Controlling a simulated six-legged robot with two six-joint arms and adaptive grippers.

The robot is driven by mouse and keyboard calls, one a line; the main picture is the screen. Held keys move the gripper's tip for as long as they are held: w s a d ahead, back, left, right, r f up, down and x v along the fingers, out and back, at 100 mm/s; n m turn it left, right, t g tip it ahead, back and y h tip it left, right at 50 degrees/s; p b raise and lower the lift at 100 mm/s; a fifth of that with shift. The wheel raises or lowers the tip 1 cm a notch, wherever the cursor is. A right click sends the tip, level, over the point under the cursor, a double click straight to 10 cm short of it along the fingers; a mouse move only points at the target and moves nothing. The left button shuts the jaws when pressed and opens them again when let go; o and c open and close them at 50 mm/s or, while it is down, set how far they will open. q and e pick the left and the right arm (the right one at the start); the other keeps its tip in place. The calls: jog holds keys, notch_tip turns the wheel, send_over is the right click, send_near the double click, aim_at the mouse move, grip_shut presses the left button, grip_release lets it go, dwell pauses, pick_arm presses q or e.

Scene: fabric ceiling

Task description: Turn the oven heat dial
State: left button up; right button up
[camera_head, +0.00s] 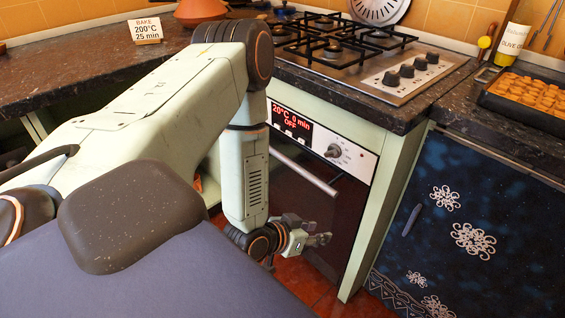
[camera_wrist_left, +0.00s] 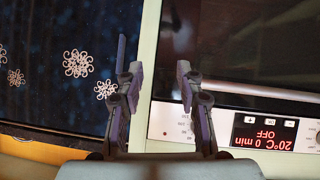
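A red-lit display (camera_head: 291,122) left of the dial reads 20°C, 0 min, OFF. My left gripper (camera_head: 326,240) hangs in front of the dark oven door, below the dial and apart from it. In the left wrist view the picture is upside down; the gripper (camera_wrist_left: 159,73) is open with nothing between its fingers. The display (camera_wrist_left: 267,132) shows there too, and the right-hand finger covers part of the panel, so the dial is not clear. My right gripper is out of view.
The oven handle (camera_head: 304,170) sticks out across the door. A hob (camera_head: 340,48) with several black knobs is on the counter above. A card (camera_head: 146,30) reads BAKE 200°C 25 min. A blue snowflake cupboard (camera_head: 470,225) stands right; a tray of food (camera_head: 530,97) is above it.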

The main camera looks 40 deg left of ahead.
pick_arm(q)
jog(key=s+d+f+g, duration=0.1)
jog(key=s+g, duration=0.1)
jog(key=s, duration=0.3)
jog(key=s+d+f+g, duration=0.2)
jog(key=s+g, duration=0.1)
jog(key=s, duration=0.3)
jog(key=s+d+f+g+p, duration=0.1)
jog(key=s+g, duration=0.1)
jog(key=s, duration=0.3)
jog(key=shift+s+d+f+g+y, duration=0.3)
jog(key=shift+d+f+y, duration=0.05)
jog(key=shift+f+y, duration=0.05)
